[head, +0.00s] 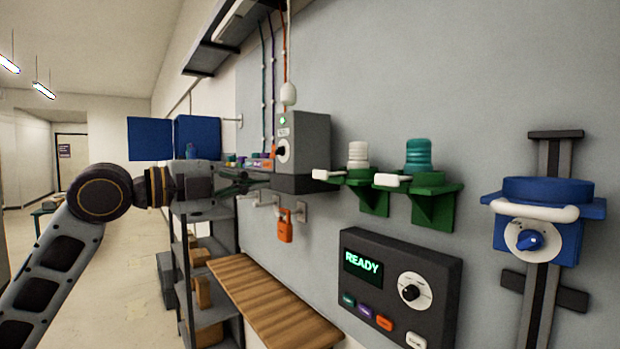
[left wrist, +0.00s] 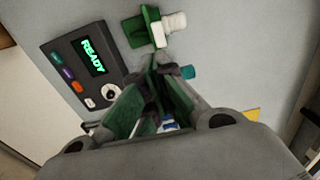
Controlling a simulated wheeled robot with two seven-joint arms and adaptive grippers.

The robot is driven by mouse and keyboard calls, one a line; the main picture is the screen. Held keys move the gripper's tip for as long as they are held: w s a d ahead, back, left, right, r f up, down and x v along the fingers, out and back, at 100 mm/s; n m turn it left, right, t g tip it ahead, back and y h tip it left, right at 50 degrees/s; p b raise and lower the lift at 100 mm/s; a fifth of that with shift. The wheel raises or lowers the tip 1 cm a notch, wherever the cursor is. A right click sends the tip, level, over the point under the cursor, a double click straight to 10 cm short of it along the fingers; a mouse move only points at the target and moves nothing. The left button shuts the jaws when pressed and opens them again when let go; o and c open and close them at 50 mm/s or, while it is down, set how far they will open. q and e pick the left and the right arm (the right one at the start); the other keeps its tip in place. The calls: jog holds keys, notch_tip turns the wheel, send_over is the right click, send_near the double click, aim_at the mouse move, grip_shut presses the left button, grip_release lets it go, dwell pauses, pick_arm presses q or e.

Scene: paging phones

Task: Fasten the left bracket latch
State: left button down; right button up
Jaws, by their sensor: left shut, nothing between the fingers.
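The left bracket (head: 374,200) is a green wall shelf with a white ribbed piece (head: 358,154) on it. Its white latch handle (head: 327,174) points left; I cannot tell how it is seated. A matching right bracket (head: 433,208) carries a teal ribbed piece (head: 418,154) and a white handle (head: 391,180). My left gripper (head: 264,178) is shut and empty, left of the left bracket and apart from its handle in the head view. In the left wrist view, its green-padded fingers (left wrist: 160,66) meet just below a green bracket (left wrist: 134,31) and partly hide the teal piece (left wrist: 188,72). My right gripper is not in view.
A grey box (head: 308,135) is on the wall beside my left gripper. An orange padlock (head: 285,226) hangs below. A blue clamp unit (head: 545,215) is at the right.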

pick_arm(q)
jog(key=shift+d, duration=0.1)
jog(key=p, duration=0.5)
send_near(323, 176)
jog(key=shift+x, duration=3.55)
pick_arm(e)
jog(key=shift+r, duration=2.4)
